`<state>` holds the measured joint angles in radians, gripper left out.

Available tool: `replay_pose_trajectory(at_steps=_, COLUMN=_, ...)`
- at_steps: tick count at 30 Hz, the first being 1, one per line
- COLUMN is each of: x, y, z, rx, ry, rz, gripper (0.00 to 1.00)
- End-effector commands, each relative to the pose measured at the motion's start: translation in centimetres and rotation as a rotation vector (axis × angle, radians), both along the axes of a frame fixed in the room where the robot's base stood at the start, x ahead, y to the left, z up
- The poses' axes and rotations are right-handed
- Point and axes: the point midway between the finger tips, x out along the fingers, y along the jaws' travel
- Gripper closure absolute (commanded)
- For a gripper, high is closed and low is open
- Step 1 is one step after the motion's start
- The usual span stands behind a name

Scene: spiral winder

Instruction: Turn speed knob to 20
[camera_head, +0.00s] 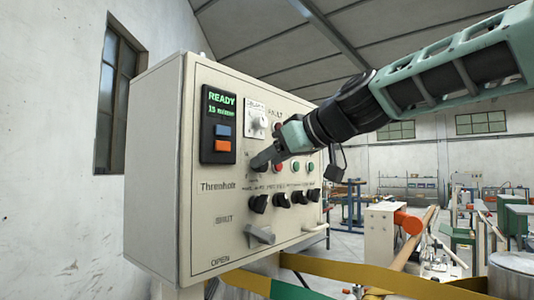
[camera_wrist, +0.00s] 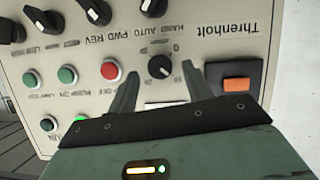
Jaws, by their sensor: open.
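The speed knob (camera_wrist: 160,66) appears to be the small round black knob with a pale pointer mark in the wrist view, which is upside down. Small scale marks surround it, too blurred to read. My gripper (camera_wrist: 162,73) is open, with one finger on each side of this knob. I cannot tell whether the fingers touch it. In the head view my gripper (camera_head: 262,160) is at the panel face and hides the knob. The green display (camera_head: 221,102) shows READY and a line that looks like 15 with a unit.
The cream control box (camera_head: 160,180) carries a white dial plate (camera_head: 255,118) above my gripper. Red and green buttons (camera_wrist: 67,75) sit beside the knob, and a row of black selector knobs (camera_head: 281,200) lies below. A blue button and an orange button (camera_head: 223,145) are to the left.

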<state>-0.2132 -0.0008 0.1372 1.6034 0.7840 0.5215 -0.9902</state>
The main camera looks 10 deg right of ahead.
Motion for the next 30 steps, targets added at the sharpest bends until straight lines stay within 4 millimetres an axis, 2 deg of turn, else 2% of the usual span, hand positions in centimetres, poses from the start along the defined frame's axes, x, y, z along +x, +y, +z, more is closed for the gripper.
replay_pose_trajectory(at_steps=6, x=1.05, y=1.08, z=-0.60, rx=0.001, ry=0.001, rz=0.001, gripper=0.50)
replay_pose_trajectory(at_steps=14, x=1.12, y=1.14, z=-0.69, rx=0.000, ry=0.000, rz=0.001, gripper=0.50)
replay_pose_trajectory(at_steps=15, x=1.13, y=1.13, z=-0.69, rx=0.000, ry=0.000, rz=0.001, gripper=0.53)
replay_pose_trajectory(at_steps=18, x=1.12, y=1.12, z=-0.68, rx=0.000, ry=0.000, rz=0.001, gripper=0.80)
replay_pose_trajectory(at_steps=20, x=1.12, y=1.12, z=-0.67, rx=0.000, ry=0.000, rz=0.001, gripper=0.95)
replay_pose_trajectory(at_steps=30, x=1.18, y=1.04, z=-0.81, rx=0.024, ry=0.022, rz=0.000, gripper=0.94)
